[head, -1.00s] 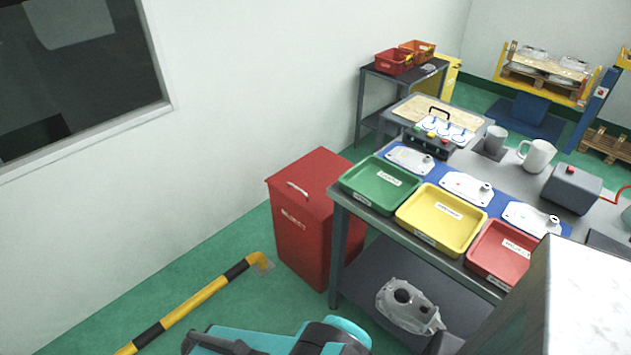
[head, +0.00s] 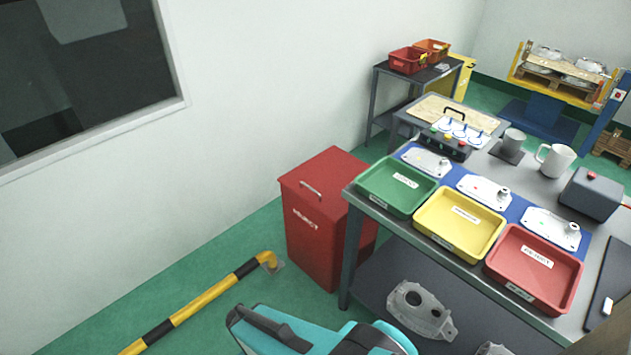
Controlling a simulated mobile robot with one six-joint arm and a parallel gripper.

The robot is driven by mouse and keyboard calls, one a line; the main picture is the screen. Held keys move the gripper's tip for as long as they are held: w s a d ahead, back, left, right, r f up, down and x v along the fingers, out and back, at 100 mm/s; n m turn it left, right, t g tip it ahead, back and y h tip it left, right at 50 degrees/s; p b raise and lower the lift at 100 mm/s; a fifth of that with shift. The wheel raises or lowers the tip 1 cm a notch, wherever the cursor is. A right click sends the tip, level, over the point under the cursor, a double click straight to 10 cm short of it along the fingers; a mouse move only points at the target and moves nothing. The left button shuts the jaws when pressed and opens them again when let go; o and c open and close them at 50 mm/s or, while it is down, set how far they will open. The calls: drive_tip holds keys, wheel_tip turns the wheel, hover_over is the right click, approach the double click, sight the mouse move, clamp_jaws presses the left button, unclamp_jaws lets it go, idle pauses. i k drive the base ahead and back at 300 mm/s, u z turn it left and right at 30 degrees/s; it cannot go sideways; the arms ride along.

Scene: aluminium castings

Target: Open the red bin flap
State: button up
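The red bin (head: 318,240) stands on the floor against the wall, left of the workbench. Its sloped red flap (head: 335,178) lies closed on top, with a pale handle (head: 310,189) near its front left edge. The front carries a white label reading REJECT. The bench's left end hides part of the bin's right side. A teal and dark grey part of my own arm shows at the bottom middle, apart from the bin. My gripper is not in view.
A yellow and black floor rail (head: 200,303) runs left of the bin. The workbench (head: 352,240) holds green (head: 398,187), yellow (head: 459,223) and red (head: 535,268) trays. A grey casting (head: 421,310) lies on its lower shelf. Green floor is open in front of the bin.

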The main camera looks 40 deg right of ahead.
sight(319, 181)
drive_tip(key=u, duration=0.05)
drive_tip(key=i, duration=1)
drive_tip(key=z, duration=0.05)
